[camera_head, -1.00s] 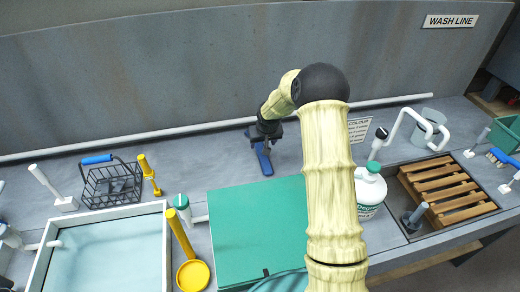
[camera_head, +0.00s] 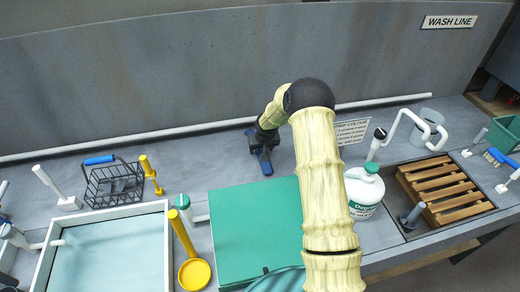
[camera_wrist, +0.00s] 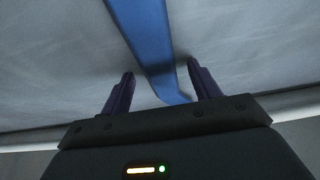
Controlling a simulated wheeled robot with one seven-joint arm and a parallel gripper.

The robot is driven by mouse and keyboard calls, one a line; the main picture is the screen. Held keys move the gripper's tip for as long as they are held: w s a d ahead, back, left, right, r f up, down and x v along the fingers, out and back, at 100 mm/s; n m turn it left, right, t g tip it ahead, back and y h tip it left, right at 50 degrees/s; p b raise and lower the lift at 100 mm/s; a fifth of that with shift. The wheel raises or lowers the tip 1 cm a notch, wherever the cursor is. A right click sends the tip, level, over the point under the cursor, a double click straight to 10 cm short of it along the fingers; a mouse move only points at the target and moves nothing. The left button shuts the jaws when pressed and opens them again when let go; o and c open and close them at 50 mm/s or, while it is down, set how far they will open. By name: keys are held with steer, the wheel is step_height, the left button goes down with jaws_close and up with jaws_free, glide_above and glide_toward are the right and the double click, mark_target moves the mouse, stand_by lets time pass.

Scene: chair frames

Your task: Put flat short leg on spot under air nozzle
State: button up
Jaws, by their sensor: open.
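A blue flat bar with a bent end, which looks like the flat short leg, lies on the grey counter (camera_head: 264,163) and crosses the middle of the wrist view (camera_wrist: 145,35). My gripper (camera_wrist: 160,85) is open, with one dark finger on each side of the bar; I cannot tell whether they touch it. In the head view my gripper (camera_head: 262,145) is low over the bar and hides its far part. A white curved pipe (camera_head: 408,113) with a dark end stands at the right; I cannot tell whether it is the air nozzle. No marked spot is clear.
A green mat (camera_head: 240,225) lies in front of the bar. A wire basket (camera_head: 112,185) and a white-rimmed tray (camera_head: 165,245) are at the left. A white bottle (camera_head: 362,190) and a wooden rack (camera_head: 440,190) are at the right. The back wall is close behind.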

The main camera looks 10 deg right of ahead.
mark_target(262, 151)
stand_by(0.4)
steer(key=c, duration=1.2)
step_height(262, 151, up, 10)
steer(key=shift+r+b, duration=0.1)
steer(key=shift+b, duration=0.75)
steer(key=shift+c, duration=0.2)
